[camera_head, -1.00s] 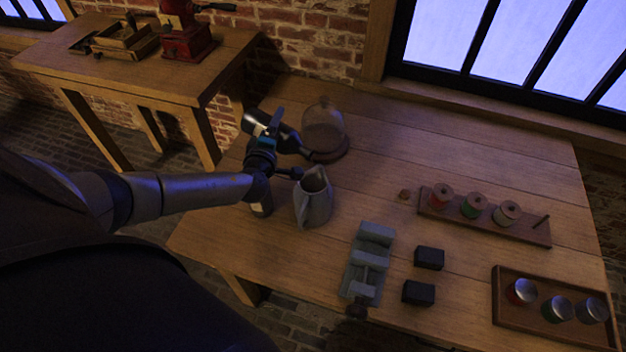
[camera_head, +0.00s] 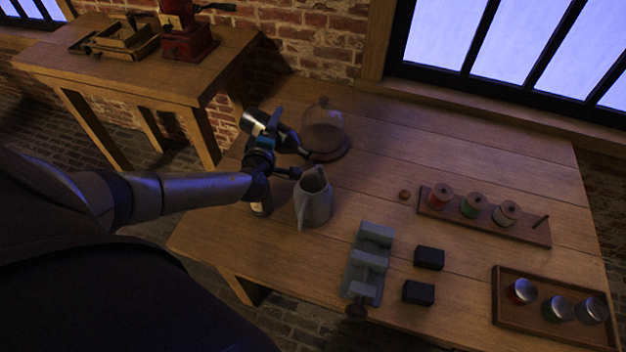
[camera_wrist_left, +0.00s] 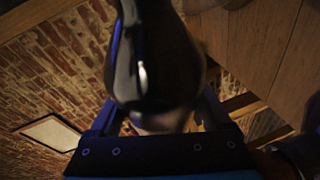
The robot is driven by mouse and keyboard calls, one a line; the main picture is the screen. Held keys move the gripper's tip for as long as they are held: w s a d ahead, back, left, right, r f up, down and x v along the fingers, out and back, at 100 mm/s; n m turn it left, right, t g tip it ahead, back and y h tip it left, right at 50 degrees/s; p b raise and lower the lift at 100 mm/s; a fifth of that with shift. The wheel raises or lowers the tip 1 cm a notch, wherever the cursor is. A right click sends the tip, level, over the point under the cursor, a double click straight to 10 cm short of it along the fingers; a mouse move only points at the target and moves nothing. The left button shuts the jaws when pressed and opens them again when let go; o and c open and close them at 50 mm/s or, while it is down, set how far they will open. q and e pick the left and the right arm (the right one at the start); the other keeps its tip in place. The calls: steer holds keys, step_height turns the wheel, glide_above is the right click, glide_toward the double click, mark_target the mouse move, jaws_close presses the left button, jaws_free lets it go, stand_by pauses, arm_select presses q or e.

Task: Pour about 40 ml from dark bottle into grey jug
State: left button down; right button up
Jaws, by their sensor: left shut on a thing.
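My left gripper (camera_head: 268,143) is shut on the dark bottle (camera_head: 287,139). The bottle is tilted, its pale label end up at the left and its neck pointing down to the right. In the left wrist view the dark glossy bottle (camera_wrist_left: 155,60) fills the middle between my fingers. The grey jug (camera_head: 316,205) stands upright on the table, just below the bottle's neck in the head view. Whether the mouth is right over the jug's opening is hard to tell. I see no stream of liquid, and the level inside the jug is not visible. My right gripper is not in view.
A glass dome on a round wooden base (camera_head: 333,151) stands close behind the bottle's neck. A grey vise-like fixture (camera_head: 368,265), two black blocks (camera_head: 429,258), a spool rack (camera_head: 480,216) and a jar tray (camera_head: 497,298) lie to the right.

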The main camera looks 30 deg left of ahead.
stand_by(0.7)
arm_select(q)
steer(key=shift+a, duration=0.15)
step_height(320, 180, down, 2)
steer(key=n+g+h+b, duration=0.1)
steer(key=n+b, duration=0.1)
steer(key=b, duration=0.1)
steer(key=shift+f+n+b, duration=0.15)
steer(key=shift+n+b, duration=0.15)
steer(key=shift+b, duration=0.05)
steer(key=shift+n+h, duration=0.3)
steer(key=shift+h, duration=0.2)
steer(key=shift+d, duration=0.25)
steer(key=shift+d+n+h+b, duration=0.25)
steer(key=shift+n+h+b, duration=0.05)
steer(key=shift+n+b, duration=0.1)
steer(key=shift+r+p, duration=0.35)
steer(key=shift+p, duration=0.2)
steer(key=shift+d+r, duration=0.1)
steer(key=shift+r, duration=0.05)
steer(key=shift+n+p, duration=0.3)
